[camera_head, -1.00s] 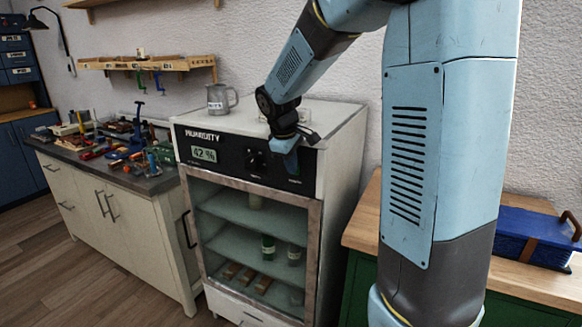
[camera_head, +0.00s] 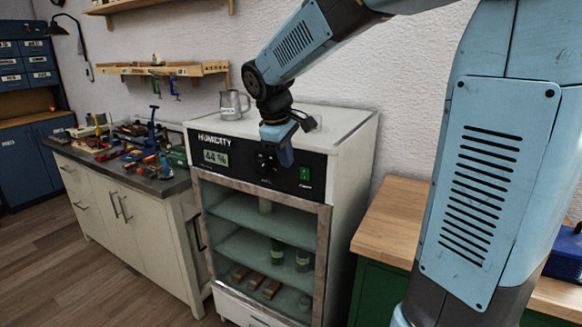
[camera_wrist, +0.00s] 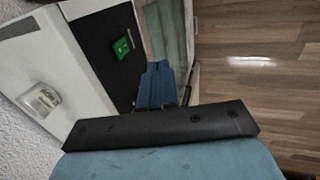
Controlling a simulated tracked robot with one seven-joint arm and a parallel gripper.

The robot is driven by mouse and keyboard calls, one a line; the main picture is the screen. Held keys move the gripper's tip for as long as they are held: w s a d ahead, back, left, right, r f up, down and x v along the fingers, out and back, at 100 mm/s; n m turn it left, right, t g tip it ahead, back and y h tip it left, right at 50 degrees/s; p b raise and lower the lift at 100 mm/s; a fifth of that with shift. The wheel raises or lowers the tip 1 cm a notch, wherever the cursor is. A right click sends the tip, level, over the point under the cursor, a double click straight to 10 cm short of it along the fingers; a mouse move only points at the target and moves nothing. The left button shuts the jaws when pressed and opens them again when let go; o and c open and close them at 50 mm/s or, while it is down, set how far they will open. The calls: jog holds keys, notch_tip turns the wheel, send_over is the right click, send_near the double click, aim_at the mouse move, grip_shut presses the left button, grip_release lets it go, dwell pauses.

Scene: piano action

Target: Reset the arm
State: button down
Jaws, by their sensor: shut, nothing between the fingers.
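My gripper (camera_head: 284,152) hangs in front of the humidity cabinet's black control panel (camera_head: 208,155), beside the dark knob (camera_head: 266,161). Its blue fingers are together with nothing between them. In the wrist view the shut fingers (camera_wrist: 157,84) point past the panel (camera_wrist: 100,35) towards the floor. The green switch (camera_head: 305,174) is right of my fingers and also shows in the wrist view (camera_wrist: 122,46). The panel display (camera_head: 215,157) reads 44 %. I cannot tell whether the fingers touch the panel.
The cabinet's glass door (camera_head: 240,214) is closed, with jars and wooden blocks inside. A tool-covered workbench (camera_head: 176,185) is at left, a wooden worktop (camera_head: 395,222) at right. A blue box (camera_head: 563,262) is at the right edge.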

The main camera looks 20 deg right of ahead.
jog(key=shift+s+a+r, duration=0.25)
jog(key=shift+r, duration=0.25)
jog(key=shift+s, duration=0.1)
jog(key=s+d+m+t+y, duration=0.1)
jog(key=s+d+m, duration=0.2)
jog(key=s, duration=0.8)
jog(key=s+d+m+t+y, duration=0.1)
jog(key=s+d+m+t, duration=0.1)
jog(key=s+m, duration=0.4)
jog(key=s+d, duration=0.1)
jog(key=s, duration=0.4)
jog(key=shift+d+y, duration=0.15)
jog(key=shift+y, duration=0.15)
